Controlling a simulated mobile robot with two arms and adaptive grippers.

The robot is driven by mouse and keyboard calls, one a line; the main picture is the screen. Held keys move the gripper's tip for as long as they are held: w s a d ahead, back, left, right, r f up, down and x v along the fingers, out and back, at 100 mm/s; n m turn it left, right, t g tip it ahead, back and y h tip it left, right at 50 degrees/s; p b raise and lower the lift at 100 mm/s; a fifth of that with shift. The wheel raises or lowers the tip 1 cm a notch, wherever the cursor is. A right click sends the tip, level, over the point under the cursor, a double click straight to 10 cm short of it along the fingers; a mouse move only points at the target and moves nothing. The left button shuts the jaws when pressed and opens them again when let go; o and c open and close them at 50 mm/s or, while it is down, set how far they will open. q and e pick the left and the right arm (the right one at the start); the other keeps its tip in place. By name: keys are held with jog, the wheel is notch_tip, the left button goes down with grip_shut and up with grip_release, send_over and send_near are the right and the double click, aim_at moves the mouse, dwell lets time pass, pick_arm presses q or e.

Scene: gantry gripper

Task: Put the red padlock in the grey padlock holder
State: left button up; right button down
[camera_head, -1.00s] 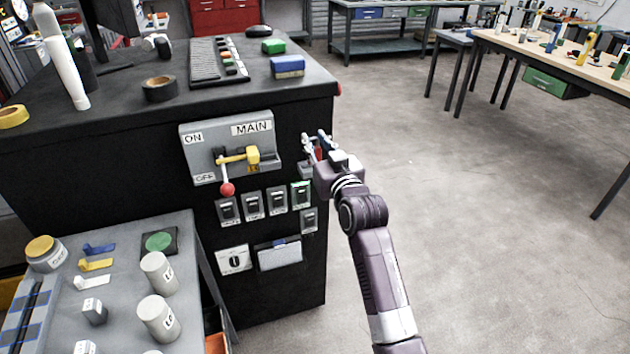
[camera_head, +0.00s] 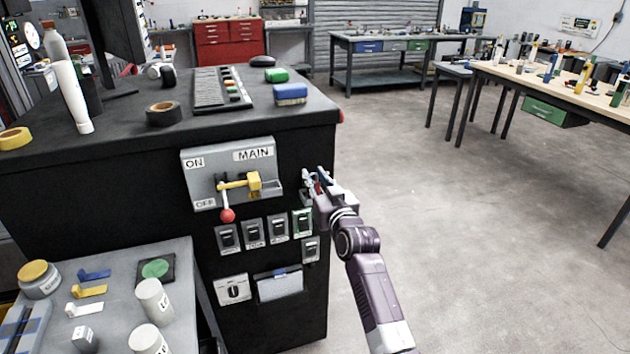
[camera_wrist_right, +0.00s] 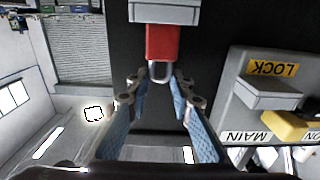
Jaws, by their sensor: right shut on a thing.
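The red padlock (camera_wrist_right: 163,42) is between the fingers of my right gripper (camera_wrist_right: 156,78), which is shut on its metal shackle. In the head view my right gripper (camera_head: 313,184) is at the right edge of the black cabinet, and a bit of the padlock's red (camera_head: 318,187) shows. In the wrist view the red body meets a grey box (camera_wrist_right: 165,11) at the top edge, which looks like the grey padlock holder. I cannot tell whether the body is inside it or only against it. My left gripper is not in view.
The MAIN switch panel (camera_head: 205,166) with its yellow lever is left of the gripper. Several small grey switches (camera_head: 253,234) sit below it. A grey side table (camera_head: 118,265) holds jars and tags. The floor (camera_head: 470,250) at the right is open.

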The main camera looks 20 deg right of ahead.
jog(key=shift+f, duration=0.4)
jog(key=shift+f, duration=0.1)
jog(key=c, duration=1.7)
grip_release()
jog(key=shift+s, duration=0.1)
jog(key=s, duration=1.1)
jog(key=shift+s+d, duration=0.2)
jog(key=shift+s, duration=0.2)
